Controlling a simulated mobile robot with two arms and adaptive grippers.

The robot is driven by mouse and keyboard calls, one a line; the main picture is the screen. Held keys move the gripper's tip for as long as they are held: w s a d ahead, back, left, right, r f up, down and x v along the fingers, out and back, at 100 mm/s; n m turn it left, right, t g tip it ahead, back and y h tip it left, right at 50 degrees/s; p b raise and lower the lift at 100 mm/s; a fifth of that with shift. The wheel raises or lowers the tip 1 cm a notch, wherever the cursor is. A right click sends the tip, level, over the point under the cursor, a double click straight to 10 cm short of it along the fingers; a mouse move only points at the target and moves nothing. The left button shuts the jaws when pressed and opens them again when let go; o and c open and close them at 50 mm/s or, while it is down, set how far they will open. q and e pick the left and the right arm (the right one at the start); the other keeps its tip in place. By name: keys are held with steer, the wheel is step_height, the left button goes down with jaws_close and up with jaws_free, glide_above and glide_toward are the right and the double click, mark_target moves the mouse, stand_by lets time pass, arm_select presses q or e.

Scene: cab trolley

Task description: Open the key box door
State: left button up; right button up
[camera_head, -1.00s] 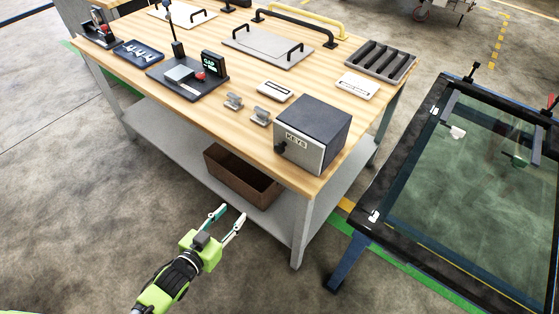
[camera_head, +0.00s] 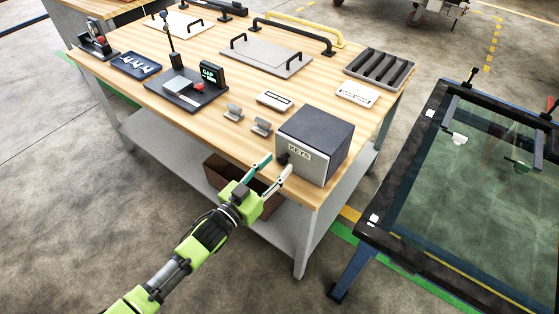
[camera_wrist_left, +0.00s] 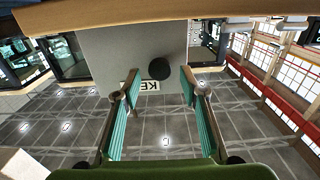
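The key box (camera_head: 316,137) is a dark box with a grey front door marked KEYS, standing at the table's front right corner. Its door (camera_head: 305,163) looks shut. A round black knob (camera_head: 284,158) sits on the door's left side. My left gripper (camera_head: 275,167) is open and empty in front of the door, its fingertips close to the knob. My right gripper is not in view.
The wooden table (camera_head: 215,137) holds metal brackets (camera_head: 261,127), a gauge stand (camera_head: 190,88) and plates with handles (camera_head: 270,54). A brown bin (camera_head: 218,172) is on the shelf below. A glass-panel trolley (camera_head: 470,190) stands at right.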

arm_select(q)
steer(key=shift+x, duration=1.2)
jaws_close()
